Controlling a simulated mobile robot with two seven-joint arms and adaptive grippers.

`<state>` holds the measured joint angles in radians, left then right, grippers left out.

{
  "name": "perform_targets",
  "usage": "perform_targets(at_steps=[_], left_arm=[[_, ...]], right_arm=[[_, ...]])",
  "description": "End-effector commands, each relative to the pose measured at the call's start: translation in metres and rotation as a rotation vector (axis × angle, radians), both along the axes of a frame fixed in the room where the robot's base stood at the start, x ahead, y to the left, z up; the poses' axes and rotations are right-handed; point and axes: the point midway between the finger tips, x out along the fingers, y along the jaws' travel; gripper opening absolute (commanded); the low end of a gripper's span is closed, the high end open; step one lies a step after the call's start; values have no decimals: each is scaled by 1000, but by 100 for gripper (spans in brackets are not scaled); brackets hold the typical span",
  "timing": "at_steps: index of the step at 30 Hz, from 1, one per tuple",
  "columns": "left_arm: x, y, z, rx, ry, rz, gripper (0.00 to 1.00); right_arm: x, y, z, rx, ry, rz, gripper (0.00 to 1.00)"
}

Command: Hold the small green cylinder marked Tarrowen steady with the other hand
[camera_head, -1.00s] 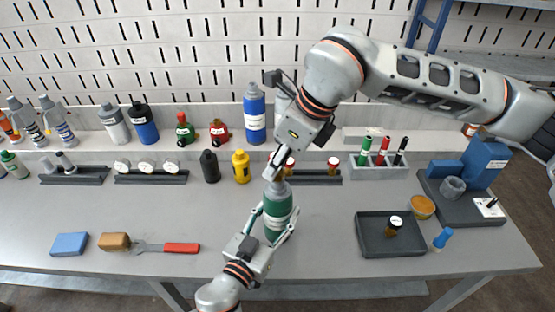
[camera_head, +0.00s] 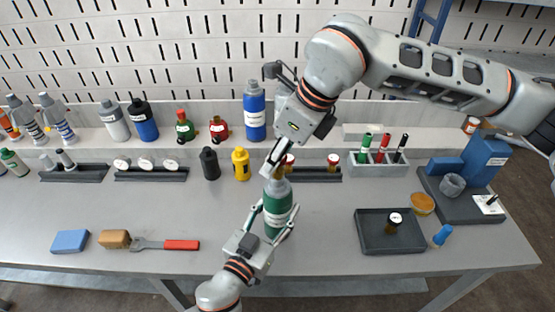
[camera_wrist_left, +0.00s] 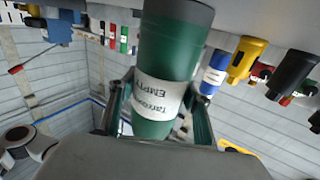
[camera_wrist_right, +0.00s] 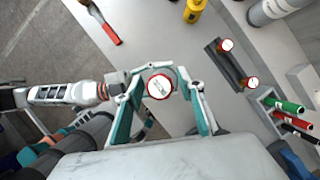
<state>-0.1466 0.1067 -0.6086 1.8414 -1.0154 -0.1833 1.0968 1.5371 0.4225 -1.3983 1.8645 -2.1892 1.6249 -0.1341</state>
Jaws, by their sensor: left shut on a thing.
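A dark tray (camera_head: 376,247) lies right. The bench between brush and cylinder is clear.

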Motion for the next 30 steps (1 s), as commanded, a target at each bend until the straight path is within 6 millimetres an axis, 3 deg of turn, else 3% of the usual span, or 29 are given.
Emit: perform_targets(at_steps=[4, 16, 30], left_arm=[[0, 0, 0, 0, -1, -1, 22], [0, 0, 0, 0, -1, -1, 22], [0, 0, 0, 0, -1, 0, 22]], right_arm=[[0, 0, 11, 0, -1, 0, 38], [-1, 0, 10, -1, 0, 0, 38], [-1, -1, -13, 0, 2, -1, 38]])
